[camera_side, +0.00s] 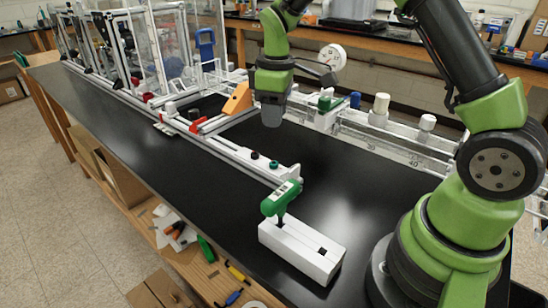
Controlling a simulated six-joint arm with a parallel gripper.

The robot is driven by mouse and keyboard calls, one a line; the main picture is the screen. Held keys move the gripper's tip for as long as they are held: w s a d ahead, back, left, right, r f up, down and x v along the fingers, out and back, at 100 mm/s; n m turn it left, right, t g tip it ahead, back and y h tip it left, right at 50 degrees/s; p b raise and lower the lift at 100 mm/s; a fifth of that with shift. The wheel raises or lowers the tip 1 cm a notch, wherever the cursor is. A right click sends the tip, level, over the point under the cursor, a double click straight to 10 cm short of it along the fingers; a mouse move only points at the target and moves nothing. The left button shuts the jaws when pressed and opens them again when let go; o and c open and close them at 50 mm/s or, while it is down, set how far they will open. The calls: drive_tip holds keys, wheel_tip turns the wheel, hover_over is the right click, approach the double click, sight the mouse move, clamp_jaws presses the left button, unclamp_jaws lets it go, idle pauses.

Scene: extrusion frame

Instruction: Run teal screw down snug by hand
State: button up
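A teal screw head (274,164) stands on the near end of the light extrusion rail (225,147). A dark screw head (254,155) is just left of it on the same rail. A green T-handled driver (281,198) stands upright in a white block (302,252) in front of the rail end. My gripper (272,118) points down above the black bench, behind and above the teal screw and apart from it. Its fingers look small and dark here, and I cannot tell whether they are open. Nothing is seen hanging from it. How far the teal screw is seated is too small to tell.
An orange wedge (237,99) and red clamp parts (195,125) sit on the frame left of my gripper. A scaled rail with white knobs (381,104) runs behind. A dial gauge (332,57) stands at the back. The black bench (345,185) right of the rail end is clear.

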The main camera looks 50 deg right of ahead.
sight(274, 166)
drive_tip(key=shift+n, duration=0.3)
drive_tip(key=f, duration=1.2)
drive_tip(key=shift+w+d, duration=0.3)
clamp_jaws()
